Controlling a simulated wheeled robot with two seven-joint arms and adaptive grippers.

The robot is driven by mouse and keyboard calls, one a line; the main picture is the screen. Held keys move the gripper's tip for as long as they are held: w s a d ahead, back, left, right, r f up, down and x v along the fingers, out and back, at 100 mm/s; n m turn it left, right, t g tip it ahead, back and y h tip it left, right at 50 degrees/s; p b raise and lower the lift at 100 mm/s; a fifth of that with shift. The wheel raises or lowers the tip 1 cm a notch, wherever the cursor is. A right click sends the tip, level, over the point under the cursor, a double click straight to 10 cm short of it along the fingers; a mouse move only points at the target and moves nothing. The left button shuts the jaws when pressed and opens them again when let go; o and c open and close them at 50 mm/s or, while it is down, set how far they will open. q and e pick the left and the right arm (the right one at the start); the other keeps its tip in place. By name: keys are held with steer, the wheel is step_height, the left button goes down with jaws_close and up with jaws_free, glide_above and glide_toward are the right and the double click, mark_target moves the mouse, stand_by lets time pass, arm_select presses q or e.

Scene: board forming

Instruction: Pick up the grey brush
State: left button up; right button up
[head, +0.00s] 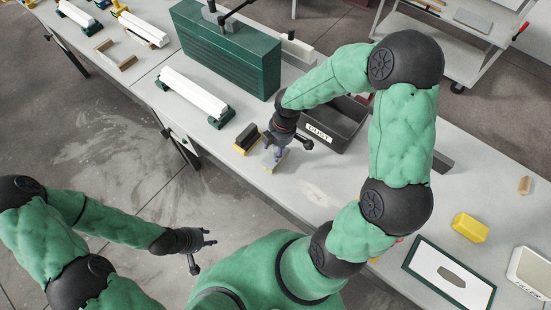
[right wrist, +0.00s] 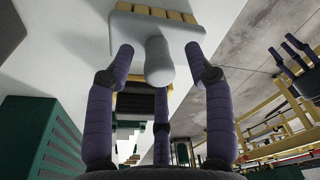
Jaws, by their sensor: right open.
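The grey brush (right wrist: 158,32) has a pale grey block, a rounded knob handle and yellowish bristles. In the head view the brush (head: 271,161) lies on the table near its front edge, partly hidden by my right gripper. My right gripper (head: 277,151) is just above it. In the right wrist view the gripper (right wrist: 160,55) has its fingers spread on either side of the knob, with gaps showing; it is open and not holding the brush. My left gripper (head: 203,251) is empty, fingers apart, off the table's front edge at lower left.
A black and yellow block (head: 246,138) stands close left of the brush. A green ribbed box (head: 225,55) and a white bar on green supports (head: 193,92) are further left. A yellow block (head: 470,227) lies at right.

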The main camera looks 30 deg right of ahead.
steer(key=shift+w+a+f, duration=0.1)
steer(key=shift+f, duration=0.75)
steer(key=shift+c, duration=0.3)
jaws_close()
steer(key=shift+r, duration=0.15)
